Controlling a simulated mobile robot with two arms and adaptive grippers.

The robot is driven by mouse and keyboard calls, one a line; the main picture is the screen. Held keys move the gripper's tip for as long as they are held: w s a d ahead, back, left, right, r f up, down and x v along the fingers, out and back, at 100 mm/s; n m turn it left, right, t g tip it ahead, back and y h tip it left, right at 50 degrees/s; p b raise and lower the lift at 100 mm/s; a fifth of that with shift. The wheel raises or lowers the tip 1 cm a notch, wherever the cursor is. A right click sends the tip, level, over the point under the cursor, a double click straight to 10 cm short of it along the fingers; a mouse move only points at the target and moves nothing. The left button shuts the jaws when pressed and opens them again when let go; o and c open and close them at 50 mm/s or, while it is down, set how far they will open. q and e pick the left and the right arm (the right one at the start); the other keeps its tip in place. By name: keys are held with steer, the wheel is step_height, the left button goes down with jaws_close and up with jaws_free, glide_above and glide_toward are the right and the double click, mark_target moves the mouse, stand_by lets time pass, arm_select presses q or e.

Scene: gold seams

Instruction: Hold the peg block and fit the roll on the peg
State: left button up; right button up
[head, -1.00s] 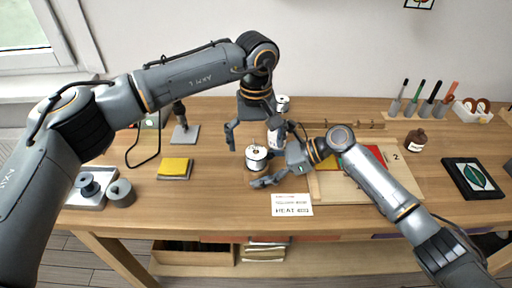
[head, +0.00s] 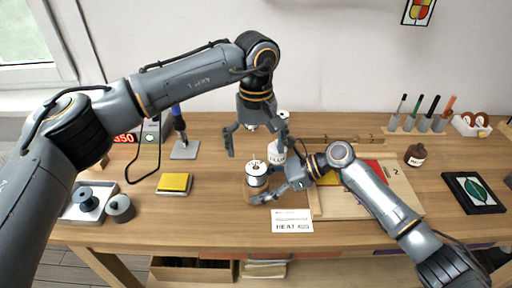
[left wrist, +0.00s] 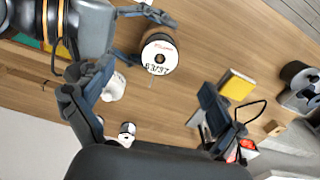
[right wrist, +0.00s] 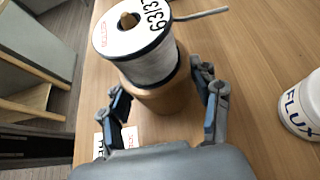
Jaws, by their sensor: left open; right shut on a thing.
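The roll (head: 257,168), a white spool with a dark rim, sits on the brown wooden peg block (head: 257,190). In the right wrist view the roll (right wrist: 146,55) rests flat on top of the block (right wrist: 158,97), and the peg tip (right wrist: 128,20) shows through its centre hole. My right gripper (head: 275,180) is shut on the peg block from the right, its fingers on either side below the roll. My left gripper (head: 256,151) is open and empty above the roll, apart from it. In the left wrist view the roll (left wrist: 159,55) shows its printed face.
A white FLUX container (right wrist: 304,106) stands close behind the block. A printed card (head: 292,221) lies in front. A wooden board (head: 385,208) lies under my right arm. The table between the yellow block and roll is clear.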

steer(key=o, duration=0.9)
steer(key=v, duration=1.1)
steer(key=shift+d+r, duration=0.15)
steer(key=shift+d, duration=0.25)
